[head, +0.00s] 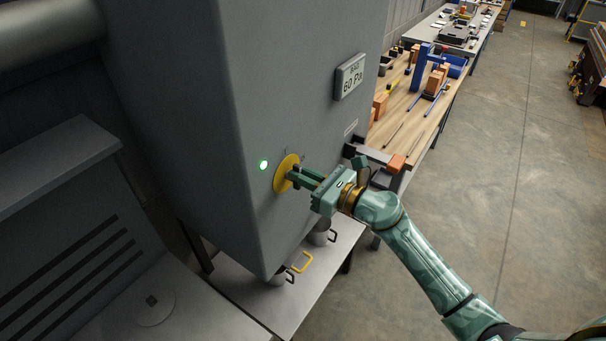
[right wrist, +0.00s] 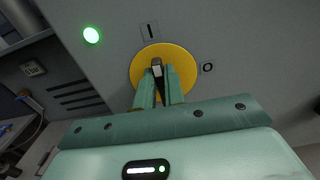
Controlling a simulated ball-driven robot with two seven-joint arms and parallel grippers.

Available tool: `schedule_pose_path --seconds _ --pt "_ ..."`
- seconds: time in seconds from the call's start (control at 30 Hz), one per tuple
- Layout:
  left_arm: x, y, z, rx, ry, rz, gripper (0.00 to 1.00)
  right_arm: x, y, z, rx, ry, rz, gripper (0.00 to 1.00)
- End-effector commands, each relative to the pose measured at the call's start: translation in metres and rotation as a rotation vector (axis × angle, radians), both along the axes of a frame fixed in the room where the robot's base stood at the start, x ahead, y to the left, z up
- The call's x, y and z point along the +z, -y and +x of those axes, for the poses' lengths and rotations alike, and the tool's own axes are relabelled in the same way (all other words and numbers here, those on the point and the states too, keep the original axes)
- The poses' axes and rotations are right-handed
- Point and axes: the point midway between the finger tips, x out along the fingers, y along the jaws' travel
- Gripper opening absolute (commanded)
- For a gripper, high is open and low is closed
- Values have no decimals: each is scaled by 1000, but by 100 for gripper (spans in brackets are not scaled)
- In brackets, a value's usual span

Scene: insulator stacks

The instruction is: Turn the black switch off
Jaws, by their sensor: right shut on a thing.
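The black switch (right wrist: 157,66) sits on a round yellow plate (right wrist: 183,62) on the side of a grey cabinet (head: 240,90). In the right wrist view its handle points up toward the "I" mark (right wrist: 149,31); the "O" mark (right wrist: 208,68) is to the right of the plate. My right gripper (head: 291,177) is at the plate, its green fingers shut on the switch handle, which they partly hide. A green lamp (right wrist: 92,35) is lit on the cabinet to the left of the plate; it also shows in the head view (head: 263,165). My left gripper is not in view.
A low table (head: 237,295) with metal containers stands under the cabinet. A workbench (head: 419,121) with blocks and tools is behind my right arm. Open floor lies to the right.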

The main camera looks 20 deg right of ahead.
Motion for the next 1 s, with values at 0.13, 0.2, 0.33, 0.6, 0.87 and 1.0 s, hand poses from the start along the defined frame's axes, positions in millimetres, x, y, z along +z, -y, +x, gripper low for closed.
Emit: schedule_pose_path --seconds 0.13,0.2,0.33,0.6,0.87,1.0 --pt "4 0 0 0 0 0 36 0 1 1 0 -37 44 0" --pt "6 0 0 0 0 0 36 1 2 1 0 -61 77 0" --pt "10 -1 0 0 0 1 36 0 4 3 -1 -122 153 0" --pt "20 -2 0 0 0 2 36 -1 7 5 -1 -278 353 0" --pt "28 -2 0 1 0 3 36 -4 11 8 -1 -430 548 0" --pt "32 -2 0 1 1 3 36 -7 13 9 -2 -512 653 0"
